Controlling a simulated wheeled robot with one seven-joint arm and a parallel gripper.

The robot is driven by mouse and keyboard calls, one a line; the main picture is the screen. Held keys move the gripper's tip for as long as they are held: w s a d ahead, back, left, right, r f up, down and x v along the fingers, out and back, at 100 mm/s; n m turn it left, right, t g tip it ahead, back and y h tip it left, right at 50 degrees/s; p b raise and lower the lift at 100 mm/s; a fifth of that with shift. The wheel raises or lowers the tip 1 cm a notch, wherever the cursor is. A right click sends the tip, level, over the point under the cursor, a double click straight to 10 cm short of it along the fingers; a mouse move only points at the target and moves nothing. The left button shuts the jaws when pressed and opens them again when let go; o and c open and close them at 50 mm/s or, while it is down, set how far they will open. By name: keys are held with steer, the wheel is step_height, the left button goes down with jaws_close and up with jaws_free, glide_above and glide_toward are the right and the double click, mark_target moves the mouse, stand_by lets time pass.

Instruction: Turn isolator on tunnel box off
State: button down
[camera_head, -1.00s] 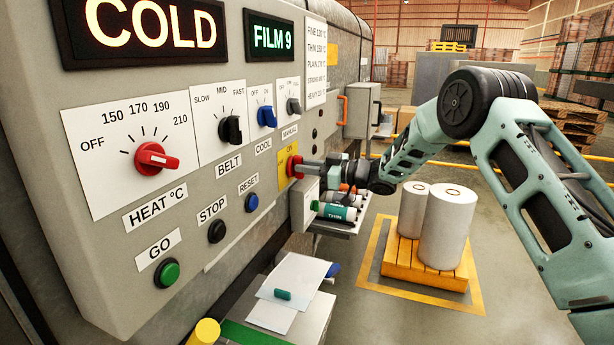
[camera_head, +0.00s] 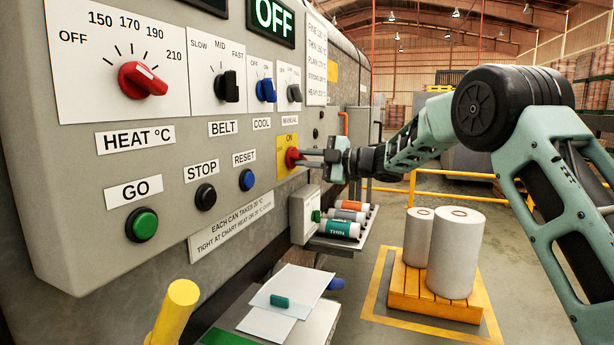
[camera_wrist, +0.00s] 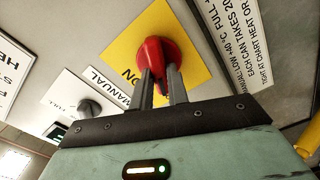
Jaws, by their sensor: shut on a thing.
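The isolator is a red rotary knob (camera_head: 291,157) on a yellow plate (camera_head: 281,164) marked ON, at the right end of the grey panel. In the wrist view the red knob (camera_wrist: 160,62) stands out from the yellow plate (camera_wrist: 128,58). My gripper (camera_head: 302,157) reaches it from the right and is shut on the knob. In the wrist view its two fingers (camera_wrist: 160,82) lie on either side of the knob's grip. They hide part of the knob, and its exact angle is hard to read. The green display (camera_head: 273,19) above reads OFF.
The panel also carries a red heat knob (camera_head: 142,80), a black belt knob (camera_head: 227,87), a blue cool switch (camera_head: 266,90) and a grey manual switch (camera_head: 294,93). A shelf with several cans (camera_head: 340,229) sits below my gripper. White rolls (camera_head: 453,255) stand on a pallet at right.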

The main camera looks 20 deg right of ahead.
steer(key=n+b, duration=0.1)
steer(key=b, duration=0.1)
steer(key=n+b, duration=0.1)
steer(key=n, duration=0.1)
steer(key=n+b, duration=0.1)
steer(key=b, duration=0.1)
steer(key=shift+f+n+b, duration=0.3)
steer(key=shift+n, duration=0.1)
steer(key=c, duration=1.4)
jaws_free()
steer(key=shift+r, duration=0.1)
steer(key=shift+o, duration=0.2)
steer(key=shift+s+d, duration=0.1)
steer(key=b+v, duration=0.1)
steer(key=v, duration=1.6)
steer(key=shift+b, duration=0.35)
